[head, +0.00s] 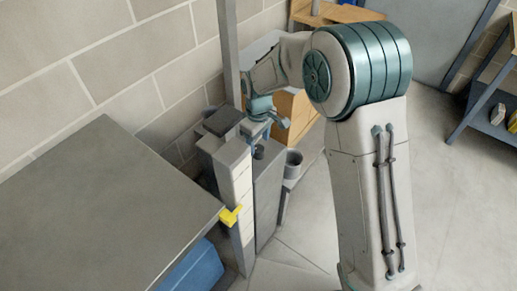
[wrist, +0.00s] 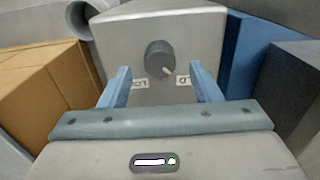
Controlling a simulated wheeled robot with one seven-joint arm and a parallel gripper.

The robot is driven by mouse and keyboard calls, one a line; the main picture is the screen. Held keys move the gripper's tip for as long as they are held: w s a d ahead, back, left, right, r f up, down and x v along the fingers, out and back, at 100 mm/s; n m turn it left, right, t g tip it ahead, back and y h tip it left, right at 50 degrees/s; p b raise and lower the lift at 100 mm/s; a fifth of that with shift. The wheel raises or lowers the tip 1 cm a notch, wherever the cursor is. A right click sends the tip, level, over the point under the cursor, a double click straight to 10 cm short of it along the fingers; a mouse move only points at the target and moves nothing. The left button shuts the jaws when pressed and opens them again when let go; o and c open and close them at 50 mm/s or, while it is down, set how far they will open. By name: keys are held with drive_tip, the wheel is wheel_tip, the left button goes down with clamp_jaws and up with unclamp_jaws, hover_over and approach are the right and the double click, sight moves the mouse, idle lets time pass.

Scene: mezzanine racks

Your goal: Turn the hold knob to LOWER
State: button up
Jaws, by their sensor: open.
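The hold knob (wrist: 159,54) is a dark grey round knob on a light grey panel (wrist: 200,32) in the wrist view. Its pale pointer mark aims down and to the right, toward the right label (wrist: 184,81). A left label (wrist: 139,83) sits below and left of the knob; both labels are partly hidden by my fingers and too small to read surely. My gripper (wrist: 160,70) is open, its blue fingers left and right of the knob with gaps to it. In the head view my gripper (head: 270,117) is over the grey cabinets by the wall.
A brown box (wrist: 45,85) stands left of the panel in the wrist view, and a blue surface (wrist: 247,60) right of it. In the head view, a grey table (head: 110,205) is at left, a yellow piece (head: 231,215) at its corner, and a grey post (head: 229,55) behind.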

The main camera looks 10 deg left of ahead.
sight(258, 148)
drive_tip(key=shift+f, duration=2.05)
drive_tip(key=c, duration=1)
